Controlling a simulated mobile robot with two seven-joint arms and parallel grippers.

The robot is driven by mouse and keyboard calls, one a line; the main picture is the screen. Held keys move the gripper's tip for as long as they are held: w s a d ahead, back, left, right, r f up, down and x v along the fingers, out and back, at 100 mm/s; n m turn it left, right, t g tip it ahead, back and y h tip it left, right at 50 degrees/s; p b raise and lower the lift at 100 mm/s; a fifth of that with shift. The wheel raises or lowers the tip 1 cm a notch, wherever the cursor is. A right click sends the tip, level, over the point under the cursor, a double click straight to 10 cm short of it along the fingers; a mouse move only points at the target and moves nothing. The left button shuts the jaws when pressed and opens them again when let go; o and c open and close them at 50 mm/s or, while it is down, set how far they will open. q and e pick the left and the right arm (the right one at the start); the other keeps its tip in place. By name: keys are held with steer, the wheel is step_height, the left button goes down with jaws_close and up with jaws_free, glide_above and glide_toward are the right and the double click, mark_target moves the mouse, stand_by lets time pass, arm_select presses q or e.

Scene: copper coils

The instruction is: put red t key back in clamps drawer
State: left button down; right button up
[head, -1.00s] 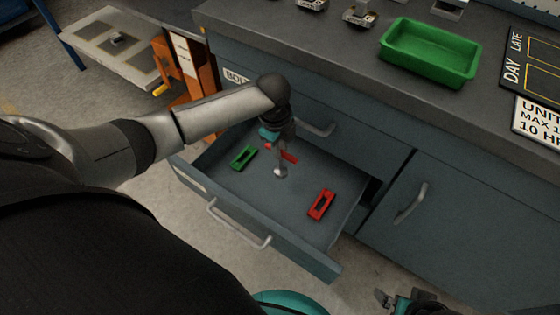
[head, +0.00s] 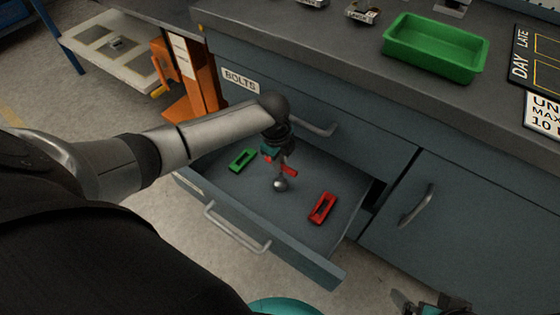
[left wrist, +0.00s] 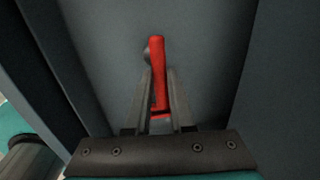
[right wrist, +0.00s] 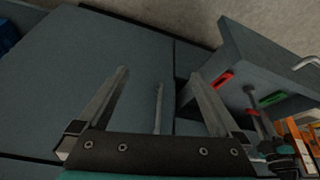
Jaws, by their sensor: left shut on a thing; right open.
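The red T key shows in the left wrist view (left wrist: 158,70) with its red bar between the fingers, and its red end shows in the head view (head: 289,169). My left gripper (head: 281,166) is shut on it, inside the open drawer (head: 240,200). In the left wrist view the left gripper (left wrist: 160,95) has the drawer floor behind the key. Whether the key touches the floor I cannot tell. A green clamp (head: 242,159) and a red clamp (head: 322,208) lie in the drawer. My right gripper (right wrist: 160,90) is open and empty, facing a cabinet front.
A drawer labelled BOLTS (head: 240,81) is shut above the open one. A green tray (head: 433,48) stands on the grey worktop (head: 350,80). A closed cabinet door with a handle (head: 415,203) is to the right. An orange stand (head: 190,80) is at the left.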

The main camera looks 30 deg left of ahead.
arm_select(q)
steer(key=c, duration=1.2)
jaws_free()
steer(key=shift+f, duration=0.15)
steer(key=o, duration=0.4)
steer(key=shift+o, duration=0.2)
steer(key=shift+r, duration=0.5)
steer(key=r+p, duration=0.2)
steer(key=r, duration=0.1)
steer(key=r+p, duration=0.1)
steer(key=shift+s+r, duration=0.3)
steer(key=shift+r, duration=0.1)
step_height(320, 180, up, 6)
steer(key=p, duration=0.3)
steer(key=shift+s+r+p, duration=0.25)
steer(key=shift+s+p, duration=0.05)
steer(key=shift+s, duration=0.15)
arm_select(e)
steer(key=s+f+g, duration=0.2)
steer(key=s+f, duration=0.1)
steer(key=f, duration=1)
steer(key=shift+d+f, duration=0.15)
steer(key=shift+d, duration=0.1)
